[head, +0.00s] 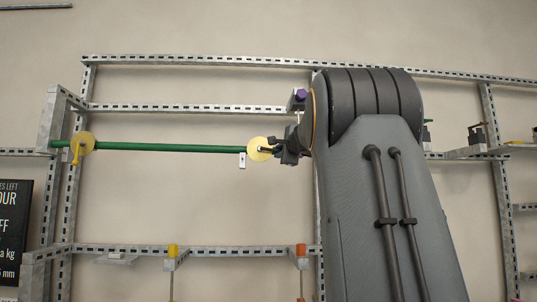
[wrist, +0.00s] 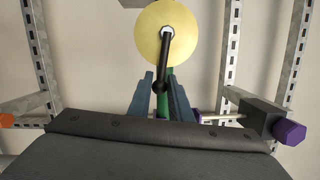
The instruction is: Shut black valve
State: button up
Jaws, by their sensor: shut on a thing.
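The black valve lever (wrist: 166,60) sits on a pale yellow disc (wrist: 150,35) and points down from its hub toward my gripper in the wrist view. My gripper (wrist: 161,84) has its two blue-grey fingers around the lever's rounded free end and is shut on it. In the head view the same disc (head: 257,143) is at the right end of a green pipe (head: 170,148), with my gripper (head: 274,150) just to its right. My arm hides what lies behind it.
Another yellow disc with a yellow handle (head: 76,150) is at the pipe's left end. A slotted metal frame (head: 200,107) surrounds the pipe. A purple knob (head: 301,95) is close above my gripper; a purple knob (wrist: 290,132) also shows in the wrist view. Orange (head: 301,249) and yellow (head: 172,251) fittings are below.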

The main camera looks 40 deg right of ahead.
jog(key=shift+f+m, duration=0.25)
jog(key=shift+m, duration=0.05)
jog(key=shift+w+a+f+m+h+b, duration=0.15)
jog(key=shift+f+m+b, duration=0.2)
jog(key=shift+m+b, duration=0.4)
jog(key=shift+a+f+m+h+b, duration=0.15)
jog(key=shift+f+m+b, duration=0.25)
jog(key=shift+b, duration=0.6)
jog(key=shift+r, duration=0.1)
jog(key=shift+t, duration=0.3)
jog(key=m+b, duration=0.1)
jog(key=f+m+b, duration=0.1)
jog(key=shift+w+a+f+b, duration=0.15)
jog(key=shift+a+b, duration=0.1)
jog(key=shift+b, duration=0.15)
jog(key=shift+m, duration=0.25)
